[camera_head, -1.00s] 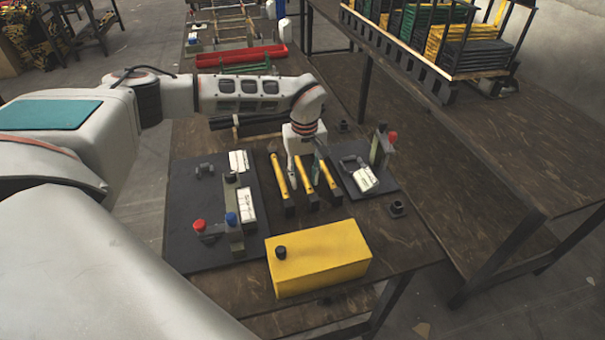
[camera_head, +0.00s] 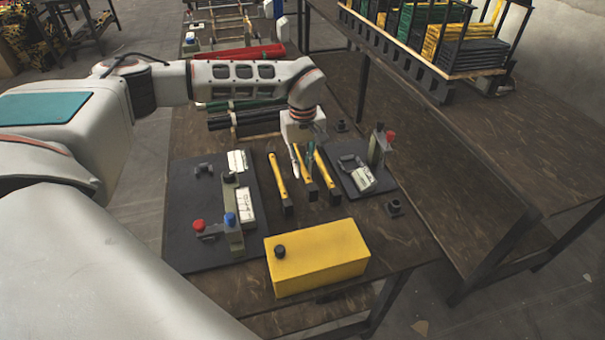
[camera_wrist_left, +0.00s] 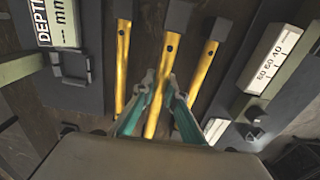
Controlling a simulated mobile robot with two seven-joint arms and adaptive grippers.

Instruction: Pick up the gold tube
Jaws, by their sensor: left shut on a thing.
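Several gold tubes with black ends show side by side on the table between two dark boards. The left gold tube (camera_head: 278,172) and the right gold tube (camera_head: 325,171) lie apart from my fingers. My left gripper (camera_head: 304,165) is shut on the middle gold tube (camera_head: 306,182), and its fingers partly hide it. In the left wrist view the middle tube (camera_wrist_left: 167,64) runs between my two fingers (camera_wrist_left: 160,88), one on each side. Its black end looks nearer to the camera than the others. My right gripper is not in view.
A dark board (camera_head: 190,240) with a press stands to the left, a smaller board (camera_head: 345,181) with a press to the right. A yellow box (camera_head: 318,262) stands in front. A small black part (camera_head: 394,207) sits at the right. Dark rods (camera_head: 240,118) lie behind.

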